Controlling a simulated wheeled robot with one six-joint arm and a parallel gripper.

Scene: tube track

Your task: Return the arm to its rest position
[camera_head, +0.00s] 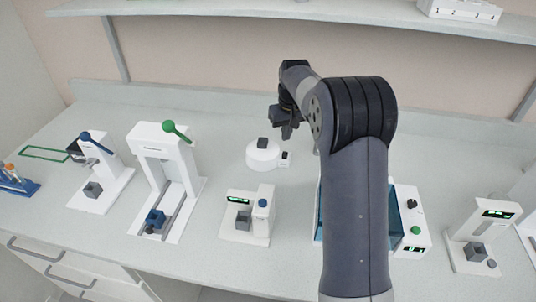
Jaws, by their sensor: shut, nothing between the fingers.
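My arm rises from the bottom right of the middle and bends over the bench (300,165). My gripper (285,133) hangs at the far end of the arm, pointing down, above the back part of the bench near a round white device (262,154) with a dark block on top. The gripper is shut and holds nothing. It looks clear of the device, but the exact gap cannot be told. The arm hides part of a blue-sided device behind it.
White presses with a blue handle (105,150) and a green handle (160,145) stand at left. Small display devices stand at centre (245,228) and right (470,250). A blue rack (18,185) is far left. A shelf (330,14) runs above.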

